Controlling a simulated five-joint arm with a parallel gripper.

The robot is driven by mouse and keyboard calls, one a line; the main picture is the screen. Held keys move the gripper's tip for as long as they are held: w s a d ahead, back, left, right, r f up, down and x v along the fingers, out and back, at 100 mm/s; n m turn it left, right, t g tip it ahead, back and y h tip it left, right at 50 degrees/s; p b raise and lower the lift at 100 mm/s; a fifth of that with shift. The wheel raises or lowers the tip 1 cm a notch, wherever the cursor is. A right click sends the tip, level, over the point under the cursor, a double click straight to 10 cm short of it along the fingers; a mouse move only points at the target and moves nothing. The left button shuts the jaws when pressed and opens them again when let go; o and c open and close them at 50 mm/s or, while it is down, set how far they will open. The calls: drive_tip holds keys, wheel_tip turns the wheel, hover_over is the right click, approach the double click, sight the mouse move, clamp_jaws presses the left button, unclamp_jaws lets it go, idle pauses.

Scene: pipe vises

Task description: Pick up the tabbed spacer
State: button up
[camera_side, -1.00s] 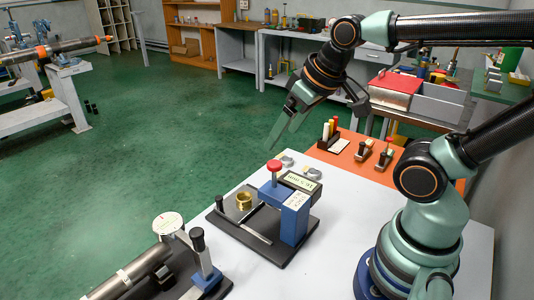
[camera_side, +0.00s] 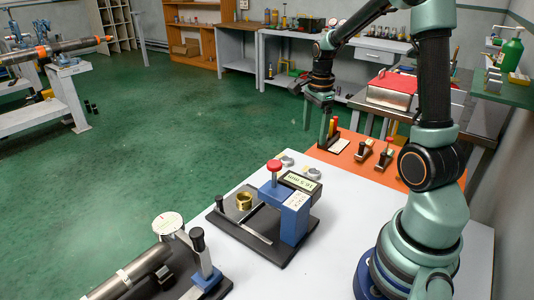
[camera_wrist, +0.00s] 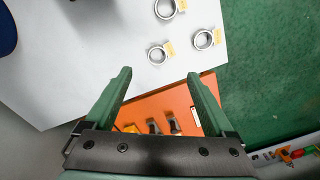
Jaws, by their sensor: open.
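Three grey metal rings with small orange-yellow tabs lie on the white table in the wrist view: one at the top edge (camera_wrist: 166,9), one at the right (camera_wrist: 204,39) and one lower left (camera_wrist: 157,54). They look alike, and I cannot tell which is the tabbed spacer meant. In the side view, small rings (camera_side: 287,160) (camera_side: 314,173) lie behind the blue vise fixture. My gripper (camera_wrist: 159,75) is open and empty, pointing down. In the side view it hangs above the orange mat's far end, beyond the rings.
A second fixture with a pipe (camera_side: 130,276) stands at the front left. The orange mat (camera_side: 345,165) carries marker pens and small tools. White table lies clear around the rings.

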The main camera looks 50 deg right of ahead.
drive_tip(key=f, duration=0.4)
drive_tip(key=d+f+m, duration=0.1)
drive_tip(key=f, duration=0.4)
drive_tip(key=d+f+m, duration=0.1)
drive_tip(key=f, duration=0.4)
drive_tip(key=shift+s+f+g, duration=0.2)
drive_tip(key=shift+s+g, duration=0.1)
clamp_jaws()
